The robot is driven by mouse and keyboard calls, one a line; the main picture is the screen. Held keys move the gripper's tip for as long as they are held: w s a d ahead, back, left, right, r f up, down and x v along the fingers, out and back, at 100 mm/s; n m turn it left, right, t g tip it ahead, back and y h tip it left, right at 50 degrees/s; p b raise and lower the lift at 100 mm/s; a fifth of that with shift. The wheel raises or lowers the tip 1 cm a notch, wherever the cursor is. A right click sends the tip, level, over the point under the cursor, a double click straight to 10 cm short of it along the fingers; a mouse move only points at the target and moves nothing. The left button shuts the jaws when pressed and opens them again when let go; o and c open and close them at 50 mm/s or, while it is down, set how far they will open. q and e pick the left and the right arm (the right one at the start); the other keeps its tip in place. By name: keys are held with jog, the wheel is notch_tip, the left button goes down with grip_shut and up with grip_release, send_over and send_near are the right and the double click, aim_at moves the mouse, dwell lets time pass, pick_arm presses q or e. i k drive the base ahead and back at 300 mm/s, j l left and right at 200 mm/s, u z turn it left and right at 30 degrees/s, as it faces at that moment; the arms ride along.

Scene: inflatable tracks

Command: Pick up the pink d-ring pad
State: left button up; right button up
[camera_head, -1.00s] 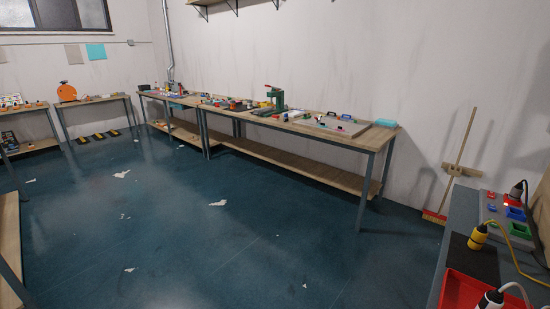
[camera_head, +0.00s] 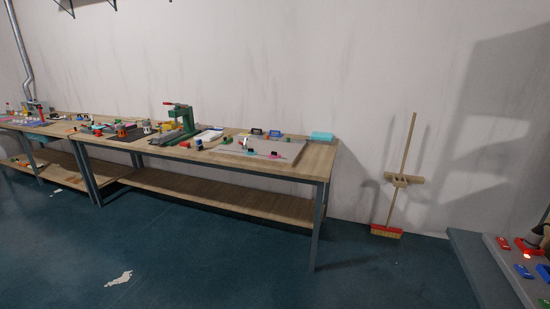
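A small pink piece with a dark part on it (camera_head: 274,155) lies on a pale grey board (camera_head: 228,150) at the right end of the long wooden workbench (camera_head: 318,160). It may be the pink d-ring pad, but it is too small to be sure. A teal piece with a dark part (camera_head: 250,152) lies just left of it. Neither of my grippers is in view.
A green press (camera_head: 182,118) stands mid-bench among several small items. A teal box (camera_head: 322,136) sits at the bench's right back corner. A broom (camera_head: 402,190) leans on the wall. Another table (camera_head: 480,270) is at lower right. The floor before the bench is clear apart from white scraps.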

aim_at(274, 155)
jog(key=i+l+z, duration=0.15)
jog(key=i+z, duration=0.35)
jog(key=i, duration=1.75)
